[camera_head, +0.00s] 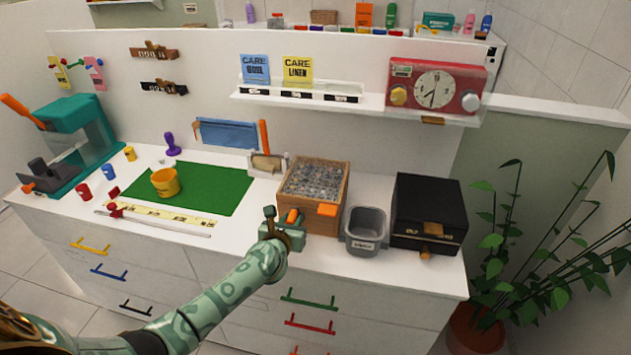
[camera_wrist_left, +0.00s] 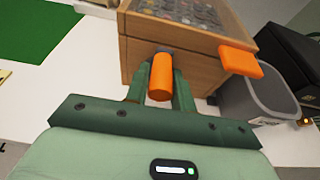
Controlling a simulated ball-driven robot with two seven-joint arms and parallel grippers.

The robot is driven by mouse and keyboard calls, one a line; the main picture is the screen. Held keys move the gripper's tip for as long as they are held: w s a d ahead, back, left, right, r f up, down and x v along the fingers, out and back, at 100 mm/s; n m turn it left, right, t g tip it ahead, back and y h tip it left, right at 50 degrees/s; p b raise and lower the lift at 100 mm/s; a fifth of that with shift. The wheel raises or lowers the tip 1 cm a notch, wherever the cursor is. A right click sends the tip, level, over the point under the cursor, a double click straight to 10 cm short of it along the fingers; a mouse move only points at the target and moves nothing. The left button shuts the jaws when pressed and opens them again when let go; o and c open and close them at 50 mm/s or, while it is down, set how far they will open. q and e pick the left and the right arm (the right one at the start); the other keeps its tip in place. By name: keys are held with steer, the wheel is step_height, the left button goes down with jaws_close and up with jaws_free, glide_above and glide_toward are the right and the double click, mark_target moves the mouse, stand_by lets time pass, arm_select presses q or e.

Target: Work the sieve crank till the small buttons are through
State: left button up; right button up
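The sieve is a wooden box (camera_head: 307,220) with a mesh top full of grey buttons (camera_head: 315,178); its front also shows in the left wrist view (camera_wrist_left: 150,45). An orange tab (camera_head: 328,209) juts from its front right corner. The orange crank handle (camera_head: 292,216) is at the box's front, and in the left wrist view the handle (camera_wrist_left: 160,78) lies between my fingers. My left gripper (camera_head: 285,224) appears shut on it, a finger against each side. Button sizes are too small to tell. My right gripper is in no view.
A grey bin (camera_head: 366,242) stands just right of the sieve, then a black box (camera_head: 429,202). Left are a green mat (camera_head: 205,192) with a yellow cup (camera_head: 165,187) and a ruler (camera_head: 180,217). A shelf (camera_head: 300,98) with a red clock radio (camera_head: 455,75) hangs behind.

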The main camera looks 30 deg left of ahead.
arm_select(q)
steer(key=shift+a, duration=0.1)
steer(key=shift+s+a+p, duration=0.15)
steer(key=shift+s+a, duration=0.05)
steer(key=shift+a, duration=0.5)
steer(key=shift+s+a+p, duration=0.15)
steer(key=shift+a, duration=0.5)
steer(key=shift+o, duration=0.2)
steer(key=d, duration=0.4)
steer(key=shift+w+d+f, duration=0.1)
steer(key=shift+w+d, duration=0.1)
steer(key=shift+w, duration=0.2)
steer(key=shift+w+d, duration=0.2)
steer(key=shift+d, duration=0.1)
steer(key=shift+c, duration=0.2)
steer(key=shift+a, duration=0.15)
steer(key=shift+s+a, duration=0.2)
steer(key=shift+a, duration=0.3)
steer(key=shift+s+a+p, duration=0.15)
steer(key=shift+s+a, duration=0.05)
steer(key=shift+a, duration=0.75)
steer(key=shift+s+a+p, duration=0.15)
steer(key=shift+s+a, duration=0.05)
steer(key=shift+a, duration=0.75)
